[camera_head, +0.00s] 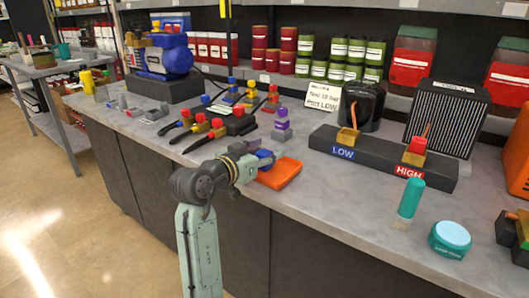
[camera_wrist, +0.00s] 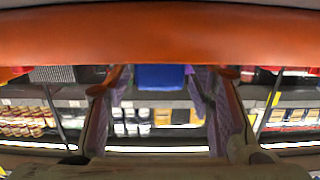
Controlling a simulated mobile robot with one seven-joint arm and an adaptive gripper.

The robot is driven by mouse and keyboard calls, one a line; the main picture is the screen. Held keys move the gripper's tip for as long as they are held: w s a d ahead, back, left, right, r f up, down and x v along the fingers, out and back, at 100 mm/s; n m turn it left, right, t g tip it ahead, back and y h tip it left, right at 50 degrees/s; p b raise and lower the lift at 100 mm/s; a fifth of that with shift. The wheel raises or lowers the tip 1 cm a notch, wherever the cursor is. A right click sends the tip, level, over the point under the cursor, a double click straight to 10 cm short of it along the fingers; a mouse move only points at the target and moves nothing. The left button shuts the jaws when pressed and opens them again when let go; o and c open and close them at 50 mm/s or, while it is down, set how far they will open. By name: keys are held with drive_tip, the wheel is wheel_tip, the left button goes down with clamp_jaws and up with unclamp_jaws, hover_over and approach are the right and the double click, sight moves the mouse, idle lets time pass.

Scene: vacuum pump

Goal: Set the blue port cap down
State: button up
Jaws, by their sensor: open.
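The blue port cap (camera_head: 265,154) is at the left edge of the orange tray (camera_head: 289,174). In the wrist view the blue cap (camera_wrist: 160,76) lies between my two fingertips, with a gap showing at each side. My gripper (camera_head: 251,154) is level with the cap, at the tray's left side, with its fingers apart. An orange band fills the top of the wrist view and looks like the tray (camera_wrist: 160,35). The cap's underside is hidden, so I cannot tell exactly what it rests on.
A purple fitting (camera_head: 282,129) stands behind the tray. Red- and yellow-handled tools (camera_head: 205,130) lie to the left. The blue vacuum pump (camera_head: 165,55) is at the back left. The LOW/HIGH block (camera_head: 380,157) is on the right.

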drive_tip(key=b+v, duration=0.2)
drive_tip(key=v, duration=1)
drive_tip(key=shift+r, duration=0.1)
